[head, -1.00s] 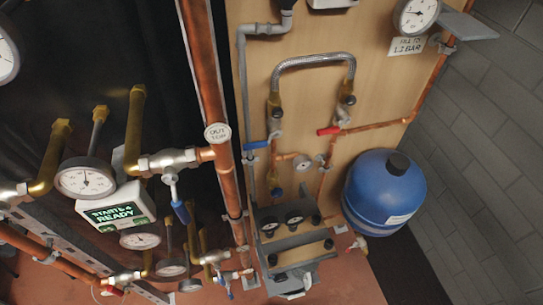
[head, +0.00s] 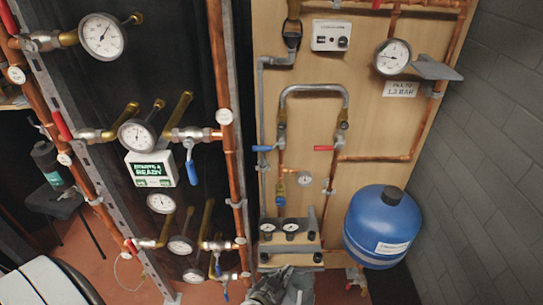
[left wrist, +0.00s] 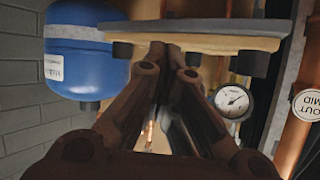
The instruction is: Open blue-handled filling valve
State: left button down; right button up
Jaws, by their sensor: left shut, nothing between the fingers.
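The valve with a blue lever (head: 262,149) is on the left leg of a braided hose loop (head: 314,89) on the wooden board; its lever lies about horizontal. A red-levered valve (head: 325,148) is on the loop's right leg. My left gripper (head: 268,287) shows at the bottom edge of the head view, low in front of the board and well below the blue lever. In the left wrist view its fingers (left wrist: 173,50) are shut with nothing between them, close to a shelf edge. The blue-levered valve cannot be made out there. My right gripper is not in view.
A blue tank (head: 383,226) is right of the board and also shows in the left wrist view (left wrist: 82,48). A small shelf with gauges (head: 290,240) juts out above my left gripper. Copper pipes (head: 222,100) and another blue lever (head: 191,172) are to the left.

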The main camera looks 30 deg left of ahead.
pick_arm(q)
jog(key=w+a+r+n+t+y, duration=0.1)
jog(key=a+r+y, duration=0.3)
jog(key=r, duration=0.7)
jog(key=w+a+r+n+t+y, duration=0.2)
jog(key=a+r+n+t+y, duration=0.1)
jog(key=r, duration=0.7)
jog(key=w+a+r+n+t+y, duration=0.2)
jog(key=a+r+n+t+y, duration=0.1)
jog(key=r, duration=0.8)
jog(key=shift+w+a+r+t+y, duration=0.15)
jog(key=shift+a+r+t+y, duration=0.3)
jog(key=shift+a+y, duration=0.55)
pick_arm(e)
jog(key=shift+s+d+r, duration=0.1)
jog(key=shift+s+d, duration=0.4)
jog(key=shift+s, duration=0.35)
pick_arm(q)
jog(key=shift+d, duration=0.2)
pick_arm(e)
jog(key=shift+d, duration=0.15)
